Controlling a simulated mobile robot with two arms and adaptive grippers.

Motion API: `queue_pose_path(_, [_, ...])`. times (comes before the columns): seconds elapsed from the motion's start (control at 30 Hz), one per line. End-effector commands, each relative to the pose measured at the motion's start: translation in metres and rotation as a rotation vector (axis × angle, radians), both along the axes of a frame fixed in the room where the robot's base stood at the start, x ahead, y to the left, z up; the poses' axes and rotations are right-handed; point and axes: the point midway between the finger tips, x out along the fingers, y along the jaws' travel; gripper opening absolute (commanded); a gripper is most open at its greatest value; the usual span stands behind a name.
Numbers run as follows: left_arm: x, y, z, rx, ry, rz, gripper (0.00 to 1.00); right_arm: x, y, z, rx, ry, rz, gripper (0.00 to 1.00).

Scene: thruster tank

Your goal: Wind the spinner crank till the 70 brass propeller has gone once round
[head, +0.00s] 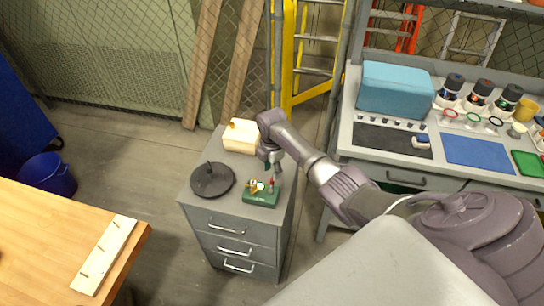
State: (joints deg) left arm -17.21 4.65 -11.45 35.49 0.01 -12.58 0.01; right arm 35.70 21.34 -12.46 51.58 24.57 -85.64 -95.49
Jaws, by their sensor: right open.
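A small green-based spinner (262,199) stands on top of a grey drawer cabinet, near its front right. The brass propeller (254,186) shows at its left side. The crank (271,184), with a reddish part, stands up at its right side. My right gripper (271,168) is open and points down just above the crank. It looks apart from the crank, but the gap is too small to tell surely. Any number on the propeller is too small to read. My left gripper is not in view.
A black round disc with a knob (212,180) lies left of the spinner on the cabinet (244,222). A cream box (239,142) stands behind it. A workbench (358,165) with a blue case (394,90) is right. A wooden table (40,235) is at lower left.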

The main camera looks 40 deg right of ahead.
Motion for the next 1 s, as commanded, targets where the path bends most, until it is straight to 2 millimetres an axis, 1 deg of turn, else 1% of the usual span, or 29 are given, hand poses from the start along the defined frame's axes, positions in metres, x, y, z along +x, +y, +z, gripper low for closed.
queue_pose_path(0.03, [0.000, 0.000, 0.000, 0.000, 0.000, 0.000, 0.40, 0.000, -0.001, 0.012, -0.003, -0.003, 0.000, 0.42])
queue_pose_path(0.2, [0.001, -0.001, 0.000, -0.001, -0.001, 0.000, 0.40, 0.000, -0.001, 0.045, -0.002, -0.002, -0.001, 0.42])
queue_pose_path(0.3, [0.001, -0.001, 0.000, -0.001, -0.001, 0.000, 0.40, 0.000, -0.001, 0.058, -0.002, -0.002, 0.000, 0.42])
queue_pose_path(0.4, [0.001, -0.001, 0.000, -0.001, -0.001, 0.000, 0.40, 0.000, -0.001, 0.066, -0.001, -0.001, -0.001, 0.42])
queue_pose_path(0.53, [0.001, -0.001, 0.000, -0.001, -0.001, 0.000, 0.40, 0.000, 0.000, 0.070, 0.000, 0.000, -0.001, 0.42])
queue_pose_path(1.0, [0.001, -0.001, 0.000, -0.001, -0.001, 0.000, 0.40, 0.000, 0.000, 0.069, 0.000, 0.001, -0.001, 0.42])
